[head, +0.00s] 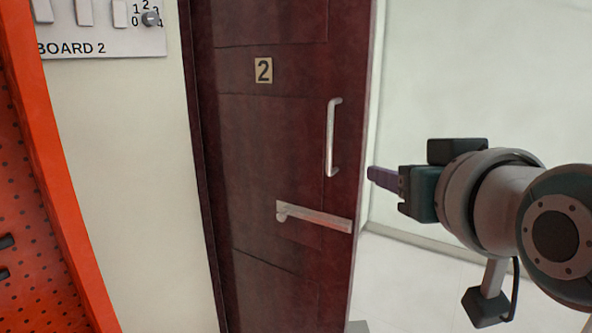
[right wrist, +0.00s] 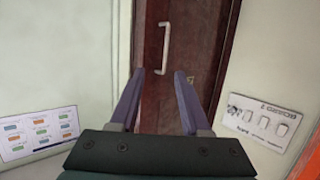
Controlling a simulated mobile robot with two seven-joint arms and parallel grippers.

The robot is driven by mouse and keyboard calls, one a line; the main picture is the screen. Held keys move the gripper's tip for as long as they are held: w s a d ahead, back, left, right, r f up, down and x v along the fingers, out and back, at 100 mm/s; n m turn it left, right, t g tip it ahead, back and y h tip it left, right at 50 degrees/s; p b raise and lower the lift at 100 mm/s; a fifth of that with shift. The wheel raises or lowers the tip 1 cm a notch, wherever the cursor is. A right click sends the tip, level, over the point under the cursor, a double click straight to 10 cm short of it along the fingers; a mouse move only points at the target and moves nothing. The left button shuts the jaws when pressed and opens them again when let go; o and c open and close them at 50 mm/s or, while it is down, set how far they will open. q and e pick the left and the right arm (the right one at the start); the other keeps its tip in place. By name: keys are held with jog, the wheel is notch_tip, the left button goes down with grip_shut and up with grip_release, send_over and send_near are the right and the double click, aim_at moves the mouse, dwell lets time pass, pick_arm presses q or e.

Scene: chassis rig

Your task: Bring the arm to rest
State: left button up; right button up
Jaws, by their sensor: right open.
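My right gripper (head: 371,174) comes in from the right in the head view, held in the air to the right of the door's handle side. In the right wrist view its two purple fingers (right wrist: 157,76) are spread apart with nothing between them. The vertical handle also shows upside down beyond the fingers in the right wrist view (right wrist: 162,48). The gripper touches none of these. My left gripper is not in view.
A white panel marked BOARD 2 (head: 105,28), with switches and a numbered knob (head: 151,18), hangs on the wall left of the door. An orange perforated panel (head: 30,190) stands at far left. A card with coloured labels (right wrist: 40,132) shows in the right wrist view. Pale floor (head: 410,285) is clear.

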pick_arm(q)
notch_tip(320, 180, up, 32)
jog(key=p, duration=3)
pick_arm(e)
jog(key=s+d+r+g, duration=0.2)
jog(key=s+r, duration=0.3)
jog(key=s, duration=0.4)
jog(key=s+d+r+g, duration=0.2)
jog(key=s+r+g, duration=0.3)
jog(key=s, duration=0.5)
jog(key=s+d+r+n+g+h, duration=0.1)
jog(key=s+r+g, duration=0.3)
jog(key=s, duration=0.6)
notch_tip(320, 180, up, 2)
jog(key=shift+s+d+r, duration=0.15)
jog(key=shift+d+r, duration=0.05)
jog(key=shift+d, duration=0.55)
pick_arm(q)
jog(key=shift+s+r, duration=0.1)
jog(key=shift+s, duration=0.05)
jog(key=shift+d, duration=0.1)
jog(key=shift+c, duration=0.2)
